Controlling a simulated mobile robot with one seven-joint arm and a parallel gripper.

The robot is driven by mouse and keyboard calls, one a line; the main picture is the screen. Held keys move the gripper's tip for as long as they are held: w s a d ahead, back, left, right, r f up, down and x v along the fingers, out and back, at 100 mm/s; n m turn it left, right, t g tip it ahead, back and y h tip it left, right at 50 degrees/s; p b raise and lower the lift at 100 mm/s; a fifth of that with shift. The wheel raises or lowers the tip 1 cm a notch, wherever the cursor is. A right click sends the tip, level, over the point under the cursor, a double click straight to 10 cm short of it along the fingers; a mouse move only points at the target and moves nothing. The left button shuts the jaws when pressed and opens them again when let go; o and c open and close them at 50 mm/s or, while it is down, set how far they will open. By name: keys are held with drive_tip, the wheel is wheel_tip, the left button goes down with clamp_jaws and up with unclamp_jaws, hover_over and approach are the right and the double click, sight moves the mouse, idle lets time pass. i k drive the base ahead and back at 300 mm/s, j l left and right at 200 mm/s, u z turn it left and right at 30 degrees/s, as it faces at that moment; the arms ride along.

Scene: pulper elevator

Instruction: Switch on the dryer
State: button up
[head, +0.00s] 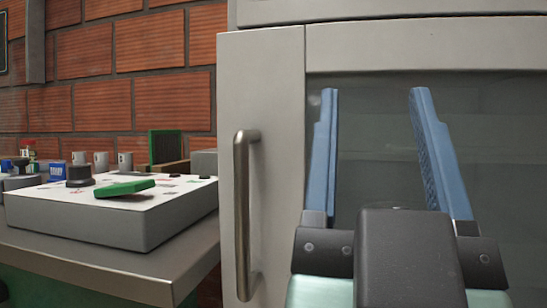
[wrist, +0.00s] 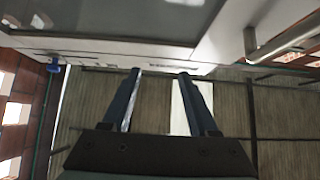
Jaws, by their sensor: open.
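A large grey cabinet (head: 262,60) with a dark glass door (head: 385,130) fills the right of the head view; I take it to be the dryer. Its vertical metal handle (head: 243,215) is left of the glass. My gripper (head: 374,92) is open and empty, with its blue fingers pointing up in front of the glass. In the wrist view my gripper (wrist: 160,72) has its tips just below a pale edge strip (wrist: 110,58) with small dark markings, too small to read. The handle (wrist: 285,42) shows there at upper right. No switch can be made out clearly.
Left of the cabinet, a counter (head: 110,272) carries a white-topped box (head: 120,232) with a green piece (head: 124,188) and a black knob (head: 79,176) on it. Several mugs (head: 101,161) stand behind it. A brick wall (head: 165,75) closes the back.

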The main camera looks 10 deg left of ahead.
sight(134, 187)
drive_tip(key=k+j, duration=0.1)
drive_tip(key=j, duration=0.4)
drive_tip(key=k+j, duration=0.1)
drive_tip(key=j, duration=0.35)
drive_tip(key=k+j, duration=0.1)
drive_tip(key=j, duration=0.4)
